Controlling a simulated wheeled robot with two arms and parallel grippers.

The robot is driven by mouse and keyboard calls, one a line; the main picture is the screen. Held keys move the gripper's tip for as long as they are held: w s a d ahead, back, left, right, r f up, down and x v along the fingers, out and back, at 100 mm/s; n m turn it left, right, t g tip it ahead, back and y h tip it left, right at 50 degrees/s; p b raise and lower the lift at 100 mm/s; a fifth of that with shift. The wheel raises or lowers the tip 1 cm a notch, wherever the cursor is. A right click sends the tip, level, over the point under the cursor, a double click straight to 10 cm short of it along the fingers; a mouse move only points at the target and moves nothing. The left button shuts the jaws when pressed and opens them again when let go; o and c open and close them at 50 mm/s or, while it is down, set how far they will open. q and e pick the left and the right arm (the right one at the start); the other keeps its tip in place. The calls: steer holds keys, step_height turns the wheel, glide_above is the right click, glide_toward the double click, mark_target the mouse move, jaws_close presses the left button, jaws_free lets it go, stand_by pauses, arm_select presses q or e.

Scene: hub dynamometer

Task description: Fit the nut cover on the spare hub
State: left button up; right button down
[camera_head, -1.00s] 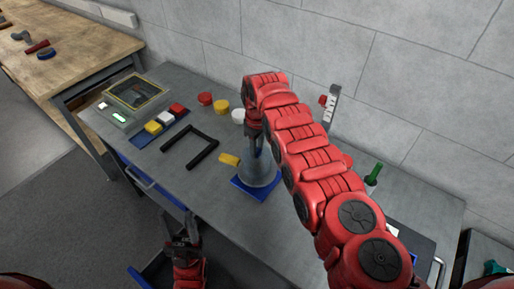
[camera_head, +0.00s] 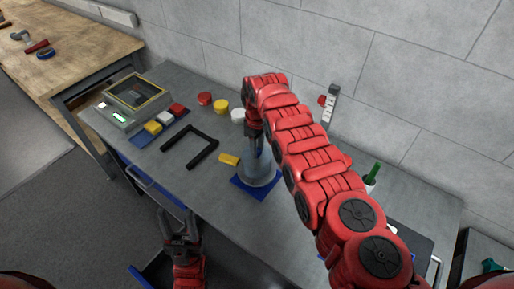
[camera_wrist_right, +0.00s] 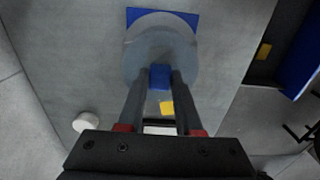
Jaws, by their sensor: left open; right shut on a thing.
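The spare hub, a pale grey rounded body (camera_head: 262,174), stands on a blue mat (camera_head: 247,187) at the middle of the bench. My right gripper (camera_head: 256,146) points down over the hub. In the right wrist view, its fingers (camera_wrist_right: 159,80) are shut on a small blue block-like piece (camera_wrist_right: 160,77), seen in front of the hub (camera_wrist_right: 150,45). It may be the nut cover; I cannot tell whether it touches the hub. My left gripper (camera_head: 178,222) is open and empty at the bench's front edge, low on the left.
A yellow piece (camera_head: 229,159) lies left of the hub. A black open frame (camera_head: 204,134) lies further left. Red (camera_head: 205,98), yellow (camera_head: 221,106) and white (camera_head: 238,115) round caps stand behind. A grey device (camera_head: 134,100) sits at the left end. A green-topped item (camera_head: 373,174) is right.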

steer(key=shift+f+b, duration=0.7)
steer(key=shift+b, duration=0.05)
stand_by(0.3)
steer(key=c, duration=0.9)
jaws_free()
steer(key=shift+r, duration=0.1)
steer(key=shift+o, duration=0.2)
steer(key=shift+r, duration=0.1)
step_height(320, 180, up, 6)
steer(key=p, duration=0.4)
steer(key=shift+f, duration=0.25)
steer(key=shift+r+p, duration=0.85)
steer(key=shift+r, duration=0.65)
step_height(320, 180, up, 2)
steer(key=shift+r, duration=0.15)
